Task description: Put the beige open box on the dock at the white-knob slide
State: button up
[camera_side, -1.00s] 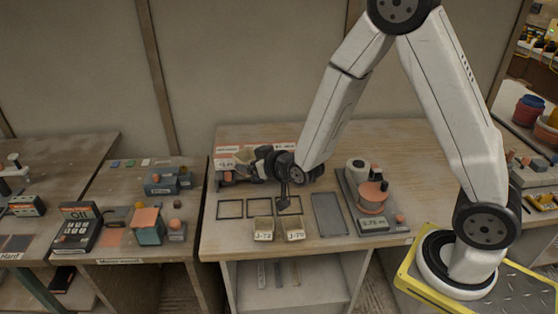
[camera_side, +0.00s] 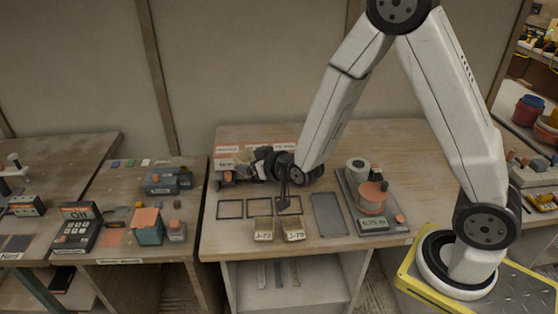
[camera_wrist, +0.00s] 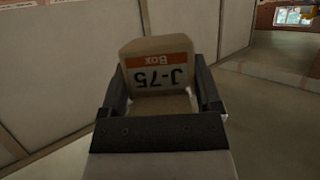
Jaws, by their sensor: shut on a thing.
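My gripper (camera_side: 254,162) is over the back left part of the middle bench, pointing left. In the wrist view its two dark fingers (camera_wrist: 161,92) are shut on a beige box (camera_wrist: 158,47) with an orange and white label reading "J-75 Box", upside down in that view. In the side view the held box (camera_side: 242,158) is small and partly covered by the gripper. Pale dock structures with red-and-white signs (camera_side: 228,149) stand behind it. The white-knob slide cannot be made out, and whether the box touches a dock cannot be told.
Two beige open boxes, one labelled J-72 (camera_side: 263,236) and its neighbour (camera_side: 294,236), stand at the bench front. Dark empty frames (camera_side: 230,209) and a grey plate (camera_side: 328,214) lie nearby. A scale with a salmon-coloured round item (camera_side: 372,199) stands right. The back right bench is clear.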

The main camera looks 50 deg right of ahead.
jog(key=shift+s+a+f+m+h, duration=0.25)
jog(key=shift+a+f+m+h, duration=0.2)
jog(key=shift+a, duration=0.25)
jog(key=s+a+f+m+g+h, duration=0.1)
jog(key=s+a+f+m+h, duration=0.1)
jog(key=s, duration=0.3)
jog(key=s+a+f+m+g+h, duration=0.2)
jog(key=s+f+m+h, duration=0.1)
jog(key=s+m+h, duration=0.1)
jog(key=shift+s+a+f+h, duration=0.25)
jog(key=shift+s+f+h, duration=0.15)
jog(key=shift+s, duration=0.9)
jog(key=w+f, duration=0.2)
jog(key=w, duration=0.2)
jog(key=w+a+f, duration=0.1)
jog(key=w+f, duration=0.2)
jog(key=w, duration=0.1)
jog(key=w+a+f, duration=0.1)
jog(key=w+f, duration=0.1)
jog(key=w, duration=0.2)
jog(key=shift+f, duration=0.35)
jog(key=shift+w+f, duration=0.4)
jog(key=shift+f, duration=0.05)
